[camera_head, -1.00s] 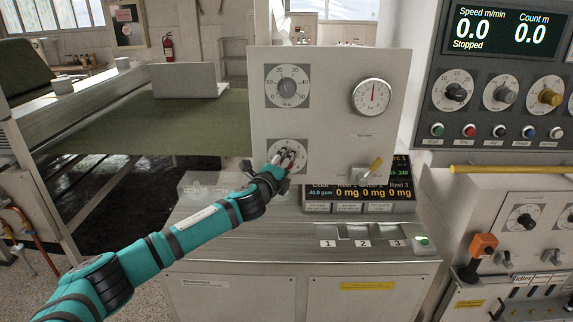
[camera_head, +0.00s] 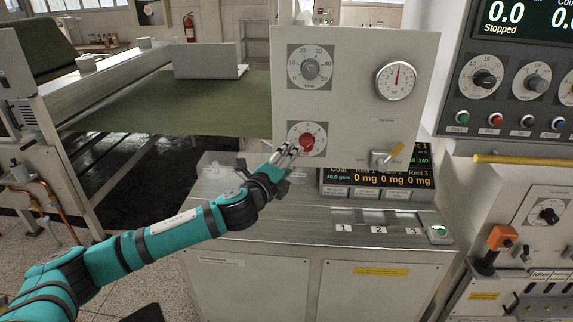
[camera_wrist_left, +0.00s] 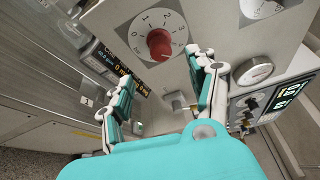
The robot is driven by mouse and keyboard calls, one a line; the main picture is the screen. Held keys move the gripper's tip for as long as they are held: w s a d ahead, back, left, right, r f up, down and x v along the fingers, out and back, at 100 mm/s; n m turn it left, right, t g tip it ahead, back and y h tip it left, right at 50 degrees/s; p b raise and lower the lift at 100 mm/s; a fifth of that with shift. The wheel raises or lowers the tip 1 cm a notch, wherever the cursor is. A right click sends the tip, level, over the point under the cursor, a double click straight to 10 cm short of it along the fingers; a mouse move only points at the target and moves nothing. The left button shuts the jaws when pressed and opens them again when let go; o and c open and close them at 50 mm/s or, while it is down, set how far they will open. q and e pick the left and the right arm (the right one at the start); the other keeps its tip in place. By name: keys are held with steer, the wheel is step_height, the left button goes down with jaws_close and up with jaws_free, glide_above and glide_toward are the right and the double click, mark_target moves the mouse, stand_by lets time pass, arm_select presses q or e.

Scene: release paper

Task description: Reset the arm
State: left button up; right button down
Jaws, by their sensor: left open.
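My left arm comes in from the left in the head view. Its left gripper (camera_head: 286,153) is just lower left of the red knob (camera_head: 306,143) on the white panel (camera_head: 353,60). In the left wrist view the left gripper (camera_wrist_left: 160,92) has its two fingers spread wide, with nothing between them. The red knob (camera_wrist_left: 159,44) sits on its numbered dial beyond the fingers and apart from them. My right gripper is in neither view.
Below are a display (camera_head: 383,180) and a counter with numbered slots. A control console (camera_head: 515,85) stands at right.

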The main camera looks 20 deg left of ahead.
arm_select(q)
steer(key=shift+s, duration=0.55)
